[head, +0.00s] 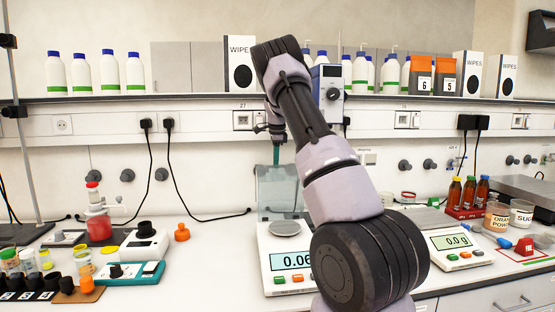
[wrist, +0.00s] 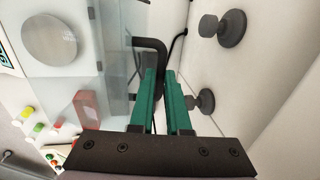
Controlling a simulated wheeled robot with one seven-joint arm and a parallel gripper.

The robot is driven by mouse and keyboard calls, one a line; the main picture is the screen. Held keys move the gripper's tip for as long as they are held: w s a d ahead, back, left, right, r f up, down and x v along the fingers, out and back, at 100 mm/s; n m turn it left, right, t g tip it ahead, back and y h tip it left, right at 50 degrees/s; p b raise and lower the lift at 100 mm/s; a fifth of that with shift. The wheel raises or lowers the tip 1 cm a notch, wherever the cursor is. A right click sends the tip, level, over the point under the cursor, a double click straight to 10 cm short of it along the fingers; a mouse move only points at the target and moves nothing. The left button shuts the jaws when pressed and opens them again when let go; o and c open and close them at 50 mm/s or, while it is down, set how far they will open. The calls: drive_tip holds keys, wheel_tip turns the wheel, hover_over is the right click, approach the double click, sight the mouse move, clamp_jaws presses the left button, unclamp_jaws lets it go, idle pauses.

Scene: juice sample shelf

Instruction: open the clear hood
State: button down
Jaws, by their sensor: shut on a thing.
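The clear hood (head: 270,186) is a bluish see-through box or panel. In the head view it rises behind the round pan of the left balance (head: 285,258), and my arm covers its right part. In the wrist view its clear panel (wrist: 112,60) lies left of my fingers, with the weighing pan (wrist: 58,37) beyond. My gripper (head: 276,156) is at the hood's top edge in the head view. In the wrist view my green fingers (wrist: 163,76) are close together on a dark bent handle (wrist: 150,44); the exact contact is partly hidden behind the fingers.
A second balance (head: 455,248) stands to the right, partly behind my arm. The wall and its dark knobs (wrist: 222,27) are close to my gripper. The shelf (head: 200,97) with bottles runs above. A teal-edged device (head: 130,272) stands at the left.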

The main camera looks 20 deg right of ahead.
drive_tip(key=w, duration=0.2)
drive_tip(key=w+d+f, duration=0.1)
drive_tip(key=c, duration=1.5)
unclamp_jaws()
drive_tip(key=shift+w+f, duration=0.1)
drive_tip(key=o, duration=0.5)
drive_tip(key=shift+o, duration=0.6)
drive_tip(key=shift+f, duration=0.15)
